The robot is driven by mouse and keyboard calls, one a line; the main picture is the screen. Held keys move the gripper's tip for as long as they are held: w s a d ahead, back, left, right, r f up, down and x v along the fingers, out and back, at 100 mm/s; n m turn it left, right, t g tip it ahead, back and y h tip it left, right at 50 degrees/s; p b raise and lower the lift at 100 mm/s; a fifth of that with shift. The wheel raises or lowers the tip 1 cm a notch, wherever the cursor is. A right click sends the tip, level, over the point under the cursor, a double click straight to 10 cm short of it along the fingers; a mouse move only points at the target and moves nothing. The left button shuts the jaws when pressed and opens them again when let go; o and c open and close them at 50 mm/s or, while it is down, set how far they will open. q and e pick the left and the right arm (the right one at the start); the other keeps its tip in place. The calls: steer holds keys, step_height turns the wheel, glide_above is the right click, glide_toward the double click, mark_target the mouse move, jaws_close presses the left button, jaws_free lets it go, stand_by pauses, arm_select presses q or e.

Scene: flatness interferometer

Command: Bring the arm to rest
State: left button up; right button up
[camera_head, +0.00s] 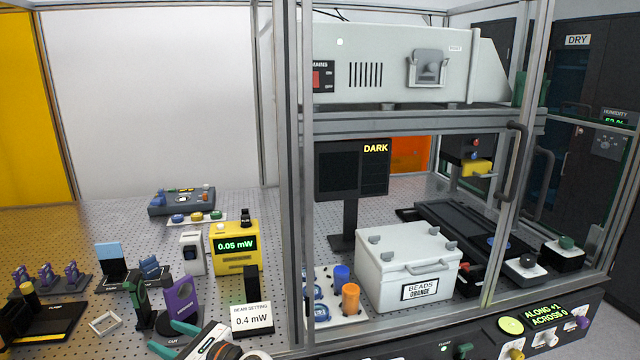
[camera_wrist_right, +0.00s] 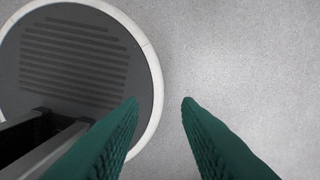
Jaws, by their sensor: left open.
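My left gripper (camera_head: 163,335) shows at the bottom of the head view, its teal fingers spread apart with nothing between them. It is at the front edge of the perforated table, close to a purple upright holder (camera_head: 182,302) and a dark green one (camera_head: 138,303). I cannot tell whether it touches them. My right gripper (camera_wrist_right: 160,101) shows only in the right wrist view. Its two green fingers are apart and empty, pointing at a pale grey floor (camera_wrist_right: 240,60). My right arm is not in the head view.
A yellow power meter (camera_head: 236,262) reads 0.05 mW, behind a 0.4 mW sign (camera_head: 252,320). A framed enclosure (camera_head: 296,150) holds a white BEADS ORANGE box (camera_head: 400,285) and a dark screen (camera_head: 338,172) reading DARK. A small pale frame (camera_head: 104,323) lies left of the gripper.

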arm_select(q)
steer(key=s+a+f+n+g+h, duration=0.2)
steer(key=s+f+n+h, duration=0.75)
steer(key=s+f, duration=0.65)
steer(key=s+d+f+n+g+h, duration=0.1)
steer(key=s+d+n+h, duration=0.35)
steer(key=s, duration=0.35)
steer(key=s+d+n+h, duration=0.3)
steer(key=s+d+n, duration=0.2)
steer(key=s+n, duration=0.15)
step_height(320, 180, down, 25)
steer(key=s+g, duration=0.1)
steer(key=g, duration=0.1)
steer(key=s+a+f+b, duration=0.1)
steer(key=s+a+f, duration=0.2)
steer(key=s+f, duration=1.4)
steer(key=shift+s+f+g, duration=0.15)
steer(key=shift+f+g, duration=0.25)
steer(key=shift+s+m, duration=0.1)
steer(key=shift+m, duration=0.15)
steer(key=shift+c, duration=1.1)
steer(key=shift+s, duration=0.1)
